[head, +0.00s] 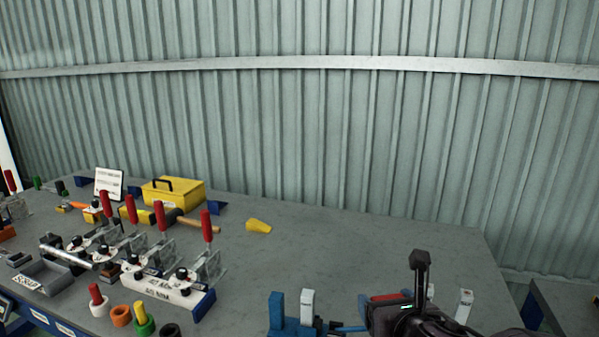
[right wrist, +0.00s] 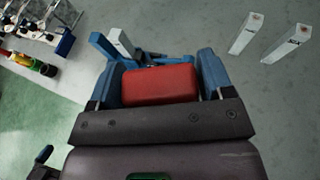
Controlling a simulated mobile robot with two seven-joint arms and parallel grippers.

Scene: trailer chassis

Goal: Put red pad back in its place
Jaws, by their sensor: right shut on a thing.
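The red pad (right wrist: 160,85) is a rounded red block held between the two blue fingers of my right gripper (right wrist: 160,72) in the right wrist view. In the head view my right gripper (head: 385,303) is low at the right of centre, over the near part of the table, and a sliver of red shows at it. Whether the pad touches the table is hard to tell. The pad's place cannot be made out for certain. My left gripper is out of view.
A blue block (head: 276,312) and a pale post (head: 307,308) stand left of my right gripper; another pale post (head: 464,304) stands right. Red-handled clamps (head: 207,228), a yellow toolbox (head: 174,193) and a yellow wedge (head: 259,226) are further left. The grey table (head: 350,240) is clear behind.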

